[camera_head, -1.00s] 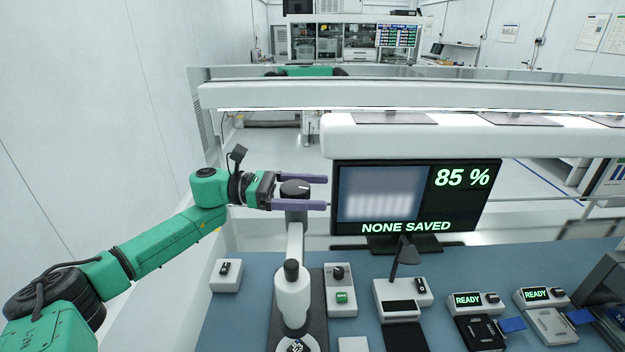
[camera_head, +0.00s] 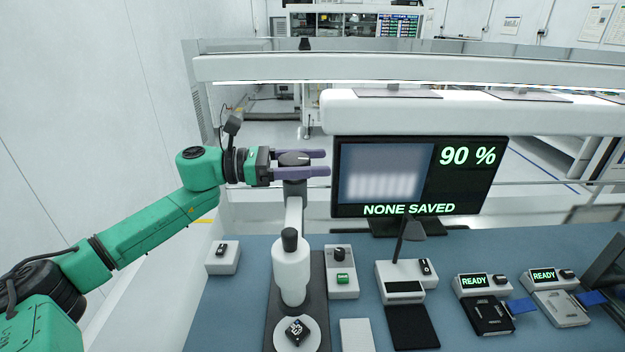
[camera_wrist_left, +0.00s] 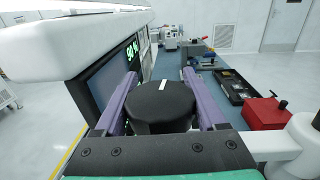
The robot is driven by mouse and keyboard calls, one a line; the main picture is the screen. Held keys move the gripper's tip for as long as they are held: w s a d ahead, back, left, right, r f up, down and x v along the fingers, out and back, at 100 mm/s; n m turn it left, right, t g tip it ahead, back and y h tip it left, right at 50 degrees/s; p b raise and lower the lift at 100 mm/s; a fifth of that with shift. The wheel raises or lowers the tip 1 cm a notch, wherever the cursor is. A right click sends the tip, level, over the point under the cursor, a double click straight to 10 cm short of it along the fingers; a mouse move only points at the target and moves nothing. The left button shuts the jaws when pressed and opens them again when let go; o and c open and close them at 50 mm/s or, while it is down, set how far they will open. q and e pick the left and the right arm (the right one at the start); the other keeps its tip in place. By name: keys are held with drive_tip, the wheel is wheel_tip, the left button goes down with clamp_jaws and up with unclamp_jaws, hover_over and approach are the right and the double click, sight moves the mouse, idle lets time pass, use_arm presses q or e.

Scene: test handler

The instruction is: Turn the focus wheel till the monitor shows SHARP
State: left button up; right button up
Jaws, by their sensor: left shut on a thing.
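The focus wheel (camera_head: 293,159) is a dark round knob with a pale mark, on top of the white microscope stand (camera_head: 292,272). My left gripper (camera_head: 318,163) reaches in from the left and is shut on the focus wheel, one purple finger on each side. The left wrist view shows the wheel (camera_wrist_left: 161,105) between the fingers, its white mark near the far edge. The monitor (camera_head: 418,178) stands to the right of the wheel. It reads 90 % and NONE SAVED beside a blurry picture of pale bars. My right gripper is out of view.
A small dark chip (camera_head: 297,332) lies on the round stage below the microscope. A box with a green button (camera_head: 343,281) stands right of it. Two units reading READY (camera_head: 474,281) are farther right. A white rail (camera_head: 470,112) runs behind the monitor.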

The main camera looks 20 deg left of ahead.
use_arm(q)
drive_tip(key=t+b, duration=0.1)
drive_tip(key=n+t+y+b, duration=0.1)
drive_tip(key=b, duration=0.1)
drive_tip(key=f+n+t+y+b, duration=0.1)
drive_tip(key=shift+w+a, duration=0.2)
drive_tip(key=shift+w, duration=0.05)
drive_tip(key=shift+w+a+r+n+t+y+b, duration=0.15)
drive_tip(key=shift+r+n+t+y+b, duration=0.15)
drive_tip(key=shift+n+t+y+b, duration=0.55)
drive_tip(key=shift+w+a+r+n+t+y, duration=0.1)
drive_tip(key=shift+n+t+y, duration=0.35)
drive_tip(key=shift+y, duration=0.1)
drive_tip(key=shift+w+a+r+n+t+y, duration=0.1)
drive_tip(key=shift+n+t+y, duration=0.2)
drive_tip(key=shift+n+y, duration=0.15)
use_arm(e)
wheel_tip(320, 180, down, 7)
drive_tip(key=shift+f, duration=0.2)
use_arm(q)
drive_tip(key=shift+y, duration=0.25)
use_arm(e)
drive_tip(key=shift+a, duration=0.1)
use_arm(q)
drive_tip(key=o, duration=1.3)
